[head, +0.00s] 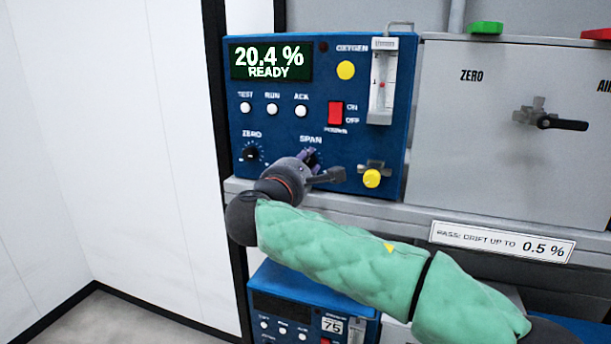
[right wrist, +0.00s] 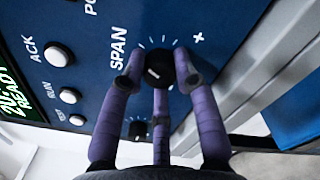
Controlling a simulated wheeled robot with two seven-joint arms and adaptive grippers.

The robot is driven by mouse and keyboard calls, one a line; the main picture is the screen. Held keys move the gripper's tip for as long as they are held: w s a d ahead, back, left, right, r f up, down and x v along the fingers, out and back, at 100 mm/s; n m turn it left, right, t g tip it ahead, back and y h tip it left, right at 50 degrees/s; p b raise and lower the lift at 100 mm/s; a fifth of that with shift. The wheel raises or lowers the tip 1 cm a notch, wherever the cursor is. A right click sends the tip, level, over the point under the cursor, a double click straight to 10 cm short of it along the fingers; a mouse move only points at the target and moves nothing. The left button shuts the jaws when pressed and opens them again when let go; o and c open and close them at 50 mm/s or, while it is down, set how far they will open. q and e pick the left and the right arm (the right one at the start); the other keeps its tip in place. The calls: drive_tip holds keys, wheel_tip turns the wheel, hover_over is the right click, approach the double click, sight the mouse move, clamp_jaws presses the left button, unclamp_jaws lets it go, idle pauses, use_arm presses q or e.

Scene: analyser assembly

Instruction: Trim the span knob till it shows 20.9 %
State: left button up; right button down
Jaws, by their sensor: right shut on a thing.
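The blue oxygen analyser (head: 285,122) has a screen (head: 270,60) that reads 20.4 % and READY. The black span knob (right wrist: 158,70) is under the SPAN label, with tick marks around it and a plus sign at one end. My right gripper (head: 311,158) is at the span knob and hides most of it in the head view. In the right wrist view its purple fingers (right wrist: 158,85) are closed around the knob. My left gripper is not in view.
The zero knob (head: 251,152) is left of the span knob. TEST, RUN and ACK buttons (head: 272,109) and a red power switch (head: 335,113) are above. A yellow-knobbed valve (head: 372,177) is close on the right. A grey panel with a black-handled valve (head: 560,122) stands further right.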

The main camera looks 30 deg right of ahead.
drive_tip(key=m+b, duration=0.4)
drive_tip(key=m, duration=0.1)
drive_tip(key=m+b, duration=0.5)
drive_tip(key=m, duration=0.1)
drive_tip(key=shift+w+f, duration=0.1)
drive_tip(key=shift+f, duration=0.1)
drive_tip(key=shift+m, duration=0.3)
drive_tip(key=c, duration=0.9)
unclamp_jaws()
drive_tip(key=shift+r, duration=0.1)
drive_tip(key=shift+c, duration=0.2)
drive_tip(key=v, duration=1.2)
